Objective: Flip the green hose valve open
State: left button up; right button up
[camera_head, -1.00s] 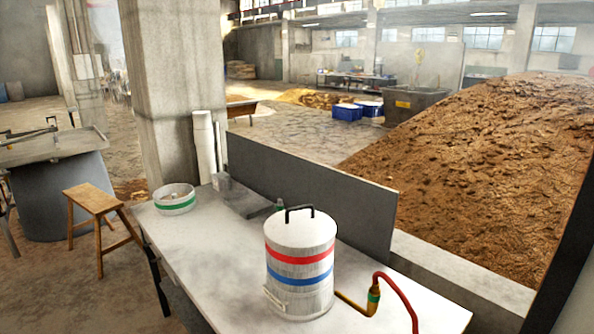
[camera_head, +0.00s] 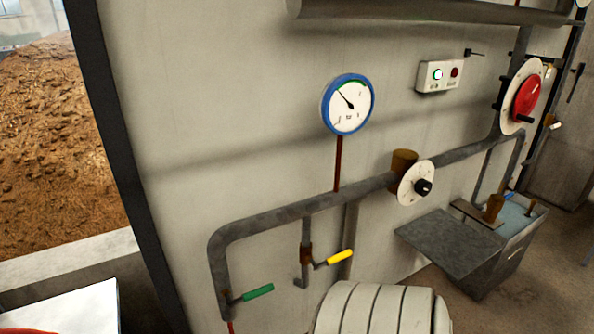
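The green hose valve handle (camera_head: 258,293) is on the lower left end of the grey pipe, low on the wall. Its lever points to the right and slightly up from the vertical pipe. A red hose (camera_head: 230,326) begins below it at the bottom edge. Neither of my grippers shows in the head view.
A yellow valve handle (camera_head: 340,257) sits to the right of the green one. A blue-rimmed gauge (camera_head: 347,104), a white dial (camera_head: 416,184) and a red wheel (camera_head: 527,98) are higher up. A ribbed white cylinder (camera_head: 375,310) stands at the bottom. A white table (camera_head: 75,308) is at the lower left.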

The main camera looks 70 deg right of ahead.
aim_at(262, 291)
jog(key=z, duration=1.7)
